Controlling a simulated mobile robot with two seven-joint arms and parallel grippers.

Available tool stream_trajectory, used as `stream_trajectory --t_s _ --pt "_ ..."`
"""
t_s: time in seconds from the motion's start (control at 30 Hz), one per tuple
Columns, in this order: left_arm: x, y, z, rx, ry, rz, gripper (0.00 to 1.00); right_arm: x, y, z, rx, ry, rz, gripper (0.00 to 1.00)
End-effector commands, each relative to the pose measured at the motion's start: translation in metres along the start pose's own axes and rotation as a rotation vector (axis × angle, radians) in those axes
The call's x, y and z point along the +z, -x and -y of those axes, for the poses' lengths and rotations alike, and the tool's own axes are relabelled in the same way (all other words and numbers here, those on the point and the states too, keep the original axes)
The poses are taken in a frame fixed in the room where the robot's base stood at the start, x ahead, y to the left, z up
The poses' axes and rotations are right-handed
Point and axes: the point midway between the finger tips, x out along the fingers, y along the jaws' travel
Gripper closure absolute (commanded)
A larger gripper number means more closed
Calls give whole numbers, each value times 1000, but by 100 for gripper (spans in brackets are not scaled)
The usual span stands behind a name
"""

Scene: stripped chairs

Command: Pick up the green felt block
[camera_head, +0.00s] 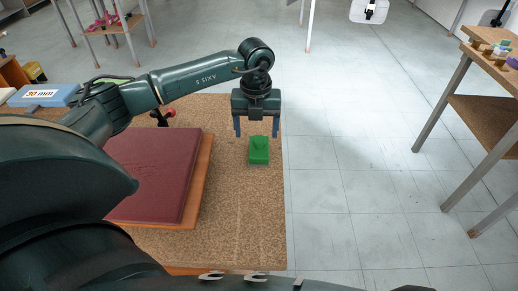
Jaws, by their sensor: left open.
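The green felt block (259,156) lies on the cork-topped table (240,215), close to its right edge. My left gripper (257,132) points down at the far end of the block. Its two blue fingers are apart, one to each side of the block's far end, and nothing is held between them. I cannot tell how far above the tabletop the fingertips are. My right gripper is not in view.
A dark red pad (155,175) on a wooden board lies left of the block. A blue box marked 30 mm (45,95) is at far left. A side table (490,57) with small objects stands right, across open floor.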

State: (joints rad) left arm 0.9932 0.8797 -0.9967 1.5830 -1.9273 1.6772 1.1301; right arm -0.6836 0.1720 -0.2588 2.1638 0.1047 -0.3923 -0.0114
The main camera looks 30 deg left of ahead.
Motion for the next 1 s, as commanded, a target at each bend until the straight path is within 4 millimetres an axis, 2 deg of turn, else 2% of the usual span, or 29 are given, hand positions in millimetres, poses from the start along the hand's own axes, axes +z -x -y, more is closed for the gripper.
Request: stream_trajectory --t_s 0.2,0.3,0.57,1.0 --pt "-1 -33 6 2 0 -3 26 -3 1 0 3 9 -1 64" --pt "-1 -42 6 1 0 -2 26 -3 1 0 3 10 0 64" --pt "-1 -45 6 -1 -1 0 26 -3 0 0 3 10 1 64" --pt "-1 -45 6 -1 -1 0 62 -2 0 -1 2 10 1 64"
